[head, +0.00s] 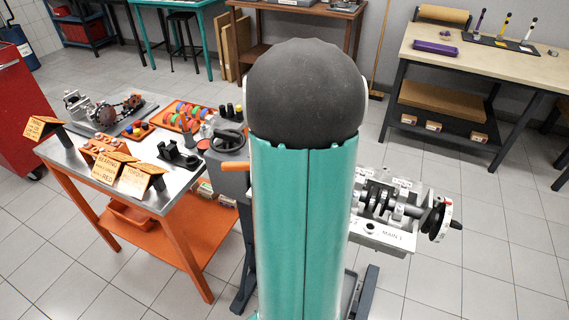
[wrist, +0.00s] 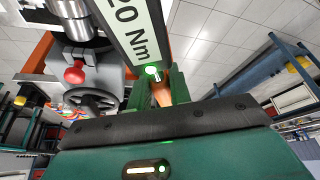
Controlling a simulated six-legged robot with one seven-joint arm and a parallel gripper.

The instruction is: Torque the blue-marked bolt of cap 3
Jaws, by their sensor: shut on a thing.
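My gripper (wrist: 161,95) shows in the wrist view, shut on an orange-brown handle between its green fingers. The handle seems to belong to a torque wrench (wrist: 128,32), whose pale panel reads "20 Nm", perhaps cut off, with a green light lit beside it. In the head view my teal arm hides the gripper and the wrench. The engine block (head: 384,236) stands right of my arm, with the crankshaft (head: 385,201) in it and a "MAIN 1" label at its near end. Cap 3 and its blue-marked bolt cannot be made out.
A parts table (head: 185,201) with signs, coloured rings and small parts stands left. A round dial with a crank handle (head: 441,218) sticks out right of the block. A workbench (head: 415,36) with upright tools is at the back right. The wrist view shows a black handwheel (wrist: 91,98) and red knob (wrist: 75,74).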

